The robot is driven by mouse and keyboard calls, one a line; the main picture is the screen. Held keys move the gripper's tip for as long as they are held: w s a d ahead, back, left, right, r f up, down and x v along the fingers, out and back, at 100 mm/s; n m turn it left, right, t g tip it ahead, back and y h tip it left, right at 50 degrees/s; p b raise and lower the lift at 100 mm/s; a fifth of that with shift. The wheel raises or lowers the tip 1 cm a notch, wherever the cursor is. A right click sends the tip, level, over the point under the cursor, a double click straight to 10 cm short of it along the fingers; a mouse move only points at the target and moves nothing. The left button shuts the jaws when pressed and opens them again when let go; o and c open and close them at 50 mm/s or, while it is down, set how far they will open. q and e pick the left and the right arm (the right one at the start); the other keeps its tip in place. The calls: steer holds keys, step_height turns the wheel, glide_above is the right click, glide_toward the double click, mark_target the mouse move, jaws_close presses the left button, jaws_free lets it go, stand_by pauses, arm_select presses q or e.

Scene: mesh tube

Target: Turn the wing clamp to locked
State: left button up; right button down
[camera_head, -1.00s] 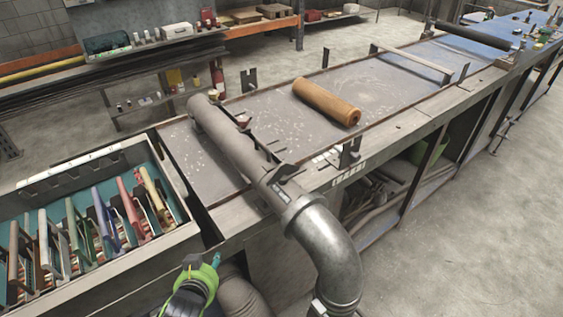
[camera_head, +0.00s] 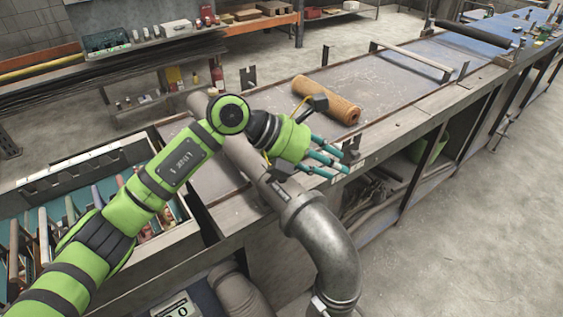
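A grey tube (camera_head: 242,154) lies along the near-left end of the bench and joins a bent metal pipe (camera_head: 338,250). Dark clamp parts (camera_head: 281,168) sit on the tube close to this joint, partly hidden behind my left gripper. I cannot tell which part is the wing clamp or how its wing is turned. My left gripper (camera_head: 340,163) is over the bench's near edge, just right of these parts in the picture. Its teal fingers point right and stand apart, with nothing seen between them. A dark upright bracket (camera_head: 351,147) is behind the fingertips. My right gripper is not in view.
A brown roll (camera_head: 328,98) lies on the grey bench top (camera_head: 392,84). A bin of coloured tools (camera_head: 30,215) stands at left, partly covered by my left arm. Shelves (camera_head: 150,45) stand behind. The floor (camera_head: 480,230) at right is clear.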

arm_select(q)
steer(key=w+a+y, duration=0.2)
steer(key=a, duration=0.1)
steer(key=w+a+t+y, duration=0.1)
steer(key=a+y, duration=0.2)
steer(key=a, duration=0.1)
steer(key=w+a+y, duration=0.2)
steer(key=a, duration=0.2)
steer(key=shift+w+a+f+t, duration=0.1)
steer(key=shift+w+f+t, duration=0.05)
steer(key=shift+w+t, duration=0.2)
steer(key=shift+y, duration=0.3)
steer(key=p+x, duration=0.3)
steer(key=x, duration=0.3)
steer(key=shift+f, duration=0.45)
jaws_close()
